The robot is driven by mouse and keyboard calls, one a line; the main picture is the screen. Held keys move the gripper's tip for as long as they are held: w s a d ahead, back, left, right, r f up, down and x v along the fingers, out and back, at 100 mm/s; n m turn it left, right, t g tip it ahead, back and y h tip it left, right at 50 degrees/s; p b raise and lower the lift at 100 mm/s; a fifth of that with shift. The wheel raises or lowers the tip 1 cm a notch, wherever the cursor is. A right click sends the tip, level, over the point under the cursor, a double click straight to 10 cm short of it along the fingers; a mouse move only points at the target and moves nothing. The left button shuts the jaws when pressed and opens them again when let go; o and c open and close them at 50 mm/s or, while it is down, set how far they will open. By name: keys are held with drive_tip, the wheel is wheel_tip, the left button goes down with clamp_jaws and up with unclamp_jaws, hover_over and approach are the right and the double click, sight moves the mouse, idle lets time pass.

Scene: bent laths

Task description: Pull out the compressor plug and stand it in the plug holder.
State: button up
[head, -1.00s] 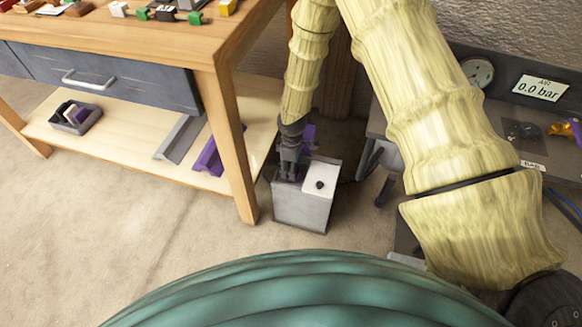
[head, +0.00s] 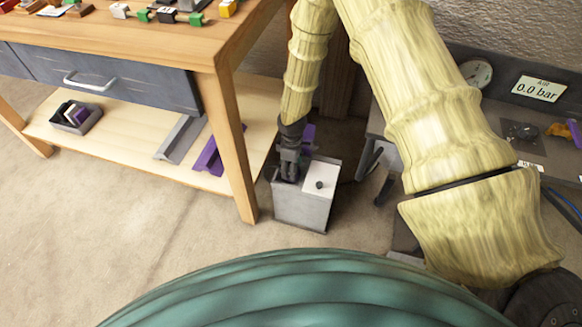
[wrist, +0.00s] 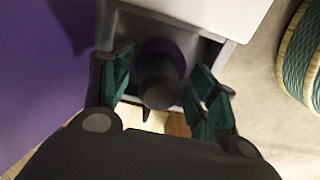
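A dark round plug (wrist: 160,85) stands in the recess of a grey box (wrist: 235,45) in the wrist view. My gripper (wrist: 163,88) has its green-padded fingers on either side of the plug, with a gap visible, so it looks open around it. In the head view, my gripper (head: 288,172) is down at the left part of the grey box (head: 302,208), which stands on the floor and has a white top panel with a black knob. The plug is hidden behind the fingers there. I cannot tell which thing is the plug holder.
A wooden workbench (head: 232,150) stands left of the box, its leg close by. Its lower shelf holds a dark tray (head: 76,118) and grey and purple channels. A purple part (head: 308,135) is behind the gripper. A grey bench with a pressure display (head: 540,88) is at right.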

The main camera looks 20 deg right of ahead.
clamp_jaws()
drive_tip(key=shift+r+p, duration=2.4)
drive_tip(key=shift+r, duration=0.55)
drive_tip(key=shift+r, duration=0.15)
